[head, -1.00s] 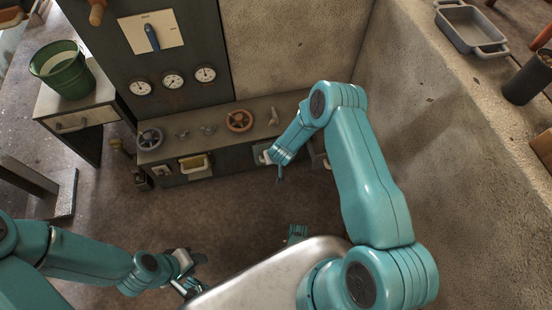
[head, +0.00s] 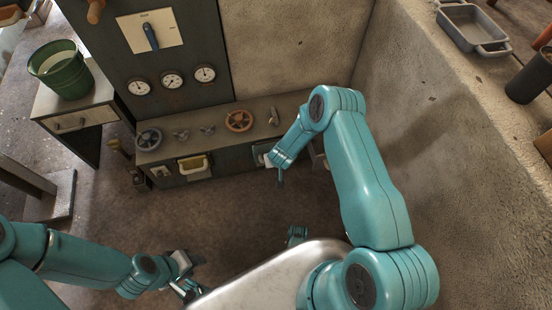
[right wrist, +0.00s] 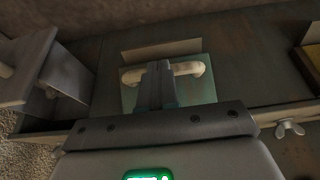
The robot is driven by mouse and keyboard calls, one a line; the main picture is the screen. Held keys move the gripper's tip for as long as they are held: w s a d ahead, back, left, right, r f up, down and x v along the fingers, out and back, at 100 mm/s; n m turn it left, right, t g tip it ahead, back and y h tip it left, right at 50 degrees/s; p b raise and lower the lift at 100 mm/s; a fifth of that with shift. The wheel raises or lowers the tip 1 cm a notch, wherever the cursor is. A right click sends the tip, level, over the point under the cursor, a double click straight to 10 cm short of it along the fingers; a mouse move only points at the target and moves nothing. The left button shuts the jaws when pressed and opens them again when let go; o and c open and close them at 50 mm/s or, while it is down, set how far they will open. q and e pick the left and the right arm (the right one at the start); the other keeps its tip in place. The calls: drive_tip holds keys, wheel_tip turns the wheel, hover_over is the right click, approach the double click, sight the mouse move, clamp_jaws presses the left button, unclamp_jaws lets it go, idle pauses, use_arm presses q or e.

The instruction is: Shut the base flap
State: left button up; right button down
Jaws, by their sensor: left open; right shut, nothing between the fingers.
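The flap seems to be the green panel (right wrist: 205,92) with a cream bar handle (right wrist: 190,70) in the right wrist view. In the head view a little of this panel (head: 258,150) shows beside my right arm, low on the front of the grey base. It looks nearly flush with the front; I cannot tell whether it is fully shut. My right gripper (right wrist: 157,68) is shut and empty, its fingers in front of the handle; contact is unclear. In the head view it points down (head: 280,177). My left gripper (head: 186,286) is open and empty, low over the floor.
A drawer-like box (right wrist: 22,68) juts out beside the panel. The base top carries a red handwheel (head: 238,120), a grey handwheel (head: 149,138) and wing nuts (head: 207,130). A yellow tray (head: 194,166) sits in the front. A concrete wall (head: 425,130) stands right. The floor before the base is clear.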

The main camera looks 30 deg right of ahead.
use_arm(q)
drive_tip(key=shift+w+a+f+b, duration=0.1)
drive_tip(key=shift+w+f+b, duration=0.55)
drive_tip(key=shift+f+b, duration=0.3)
use_arm(e)
drive_tip(key=shift+x, duration=1.6)
drive_tip(key=shift+s+f, duration=0.1)
drive_tip(key=shift+s, duration=0.1)
use_arm(q)
drive_tip(key=shift+r, duration=0.1)
